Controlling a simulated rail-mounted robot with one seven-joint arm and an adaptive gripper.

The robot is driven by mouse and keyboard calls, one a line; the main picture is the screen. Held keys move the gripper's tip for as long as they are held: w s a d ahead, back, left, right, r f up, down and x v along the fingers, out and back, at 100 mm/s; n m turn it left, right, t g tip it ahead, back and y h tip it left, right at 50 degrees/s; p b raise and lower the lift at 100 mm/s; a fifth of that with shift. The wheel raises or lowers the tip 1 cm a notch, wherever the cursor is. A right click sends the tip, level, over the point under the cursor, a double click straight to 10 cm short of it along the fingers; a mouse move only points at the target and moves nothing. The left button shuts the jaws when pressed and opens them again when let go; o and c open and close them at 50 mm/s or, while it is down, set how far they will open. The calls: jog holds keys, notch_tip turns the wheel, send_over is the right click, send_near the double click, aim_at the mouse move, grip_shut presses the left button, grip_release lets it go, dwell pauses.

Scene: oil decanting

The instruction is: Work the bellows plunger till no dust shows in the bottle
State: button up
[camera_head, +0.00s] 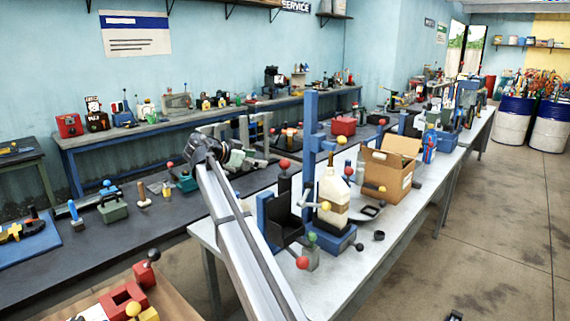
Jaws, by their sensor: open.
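A white bottle (334,187) with a dark neck and a brown band stands upright on a blue base (331,238) on the pale bench. Whether dust shows inside it is too small to tell. Left of it, a black upright part with a red ball knob (284,163) rises from a blue and black housing (281,218); it may be the bellows plunger, but I cannot be sure. My gripper (258,160) is at the end of my arm, left of and beyond the red knob, apart from the bottle. It is open and appears empty; its fingers are small and hard to make out.
A blue post (311,130) rises behind the bottle. An open cardboard box (388,168) stands to its right. The pale bench's right edge is mostly clear, with a small black cup (379,236).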

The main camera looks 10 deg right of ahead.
aim_at(281, 162)
jog(key=p+x, duration=0.3)
jog(key=x, duration=1.1)
jog(key=shift+w+d+f, duration=0.1)
jog(key=shift+d, duration=0.2)
grip_shut()
